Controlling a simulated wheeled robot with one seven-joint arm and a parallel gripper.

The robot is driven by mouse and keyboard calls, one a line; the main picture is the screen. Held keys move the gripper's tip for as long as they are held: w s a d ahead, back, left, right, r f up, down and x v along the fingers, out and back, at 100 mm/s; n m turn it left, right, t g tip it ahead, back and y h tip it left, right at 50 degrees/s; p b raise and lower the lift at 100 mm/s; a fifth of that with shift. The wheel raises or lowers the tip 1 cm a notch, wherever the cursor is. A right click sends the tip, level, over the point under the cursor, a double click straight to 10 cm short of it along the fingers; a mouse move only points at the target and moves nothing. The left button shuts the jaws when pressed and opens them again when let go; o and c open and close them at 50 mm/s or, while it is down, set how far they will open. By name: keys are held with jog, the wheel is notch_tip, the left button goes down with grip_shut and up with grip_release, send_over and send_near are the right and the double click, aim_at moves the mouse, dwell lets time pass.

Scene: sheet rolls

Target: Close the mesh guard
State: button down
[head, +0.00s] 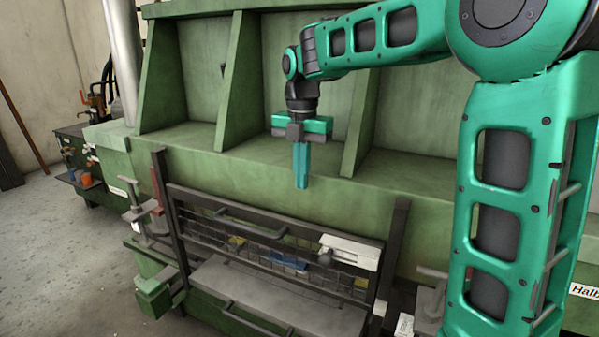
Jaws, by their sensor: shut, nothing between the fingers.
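The mesh guard (207,231) is a dark framed wire panel between two dark uprights on the front of the green machine, low in the middle of the head view. A dark bar handle (250,223) runs along its upper part. My gripper (302,184) points down above and behind the guard's top bar as seen here, in front of the green machine body. Its teal fingers are together and empty. It appears apart from the guard. Below the mesh a grey plate (245,283) shows; I cannot tell how far the guard stands open.
The green machine (240,170) has upright ribs behind my gripper. A second dark handle (250,321) sits on the plate's front. Blue and yellow items show through the mesh, and a pale box (350,250) is at its right. Floor (60,260) is clear at left.

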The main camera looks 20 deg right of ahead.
aim_at(301, 222)
notch_tip(301, 222, down, 10)
jog(key=shift+r, duration=0.1)
dwell(0.5)
